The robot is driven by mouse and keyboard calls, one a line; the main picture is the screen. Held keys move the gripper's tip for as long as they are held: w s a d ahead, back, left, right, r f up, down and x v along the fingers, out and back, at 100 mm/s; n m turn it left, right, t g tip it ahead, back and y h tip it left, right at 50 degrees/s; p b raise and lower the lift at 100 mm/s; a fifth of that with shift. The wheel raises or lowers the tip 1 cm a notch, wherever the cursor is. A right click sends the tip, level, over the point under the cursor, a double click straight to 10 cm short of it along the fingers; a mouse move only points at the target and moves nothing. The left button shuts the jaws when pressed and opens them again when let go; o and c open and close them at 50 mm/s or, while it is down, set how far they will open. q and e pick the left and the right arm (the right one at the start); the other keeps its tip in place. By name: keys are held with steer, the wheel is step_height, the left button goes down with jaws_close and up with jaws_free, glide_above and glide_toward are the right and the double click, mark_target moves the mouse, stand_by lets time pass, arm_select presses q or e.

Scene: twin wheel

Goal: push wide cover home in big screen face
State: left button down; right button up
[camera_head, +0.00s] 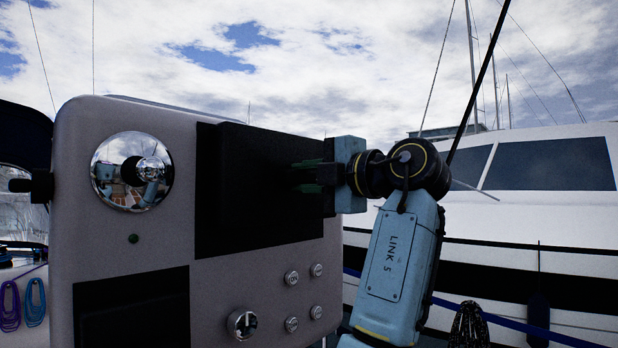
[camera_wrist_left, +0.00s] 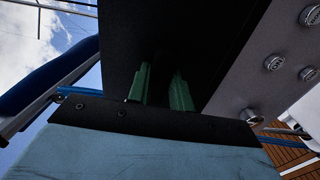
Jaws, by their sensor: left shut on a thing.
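The wide cover (camera_head: 262,178) is a black slab in front of the big dark screen face (camera_head: 208,205) on the upper part of a grey panel. It overlaps much of the face, and a strip of the face shows at its left and below. Whether it is seated or stands slightly off cannot be told. My left gripper (camera_head: 308,177) reaches in from the right, its green fingers shut on the cover. In the left wrist view the two fingers (camera_wrist_left: 160,90) meet the dark cover (camera_wrist_left: 188,35). My right gripper is not in view.
A white boat (camera_head: 570,210) lies behind at the right.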

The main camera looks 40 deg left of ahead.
arm_select(q)
steer(key=shift+a, duration=1.05)
steer(key=c, duration=1.2)
jaws_free()
steer(key=shift+a, duration=0.1)
steer(key=shift+o, duration=0.2)
steer(key=shift+d, duration=0.2)
steer(key=s+d+b, duration=0.1)
steer(key=d+b, duration=0.1)
steer(key=d, duration=1.1)
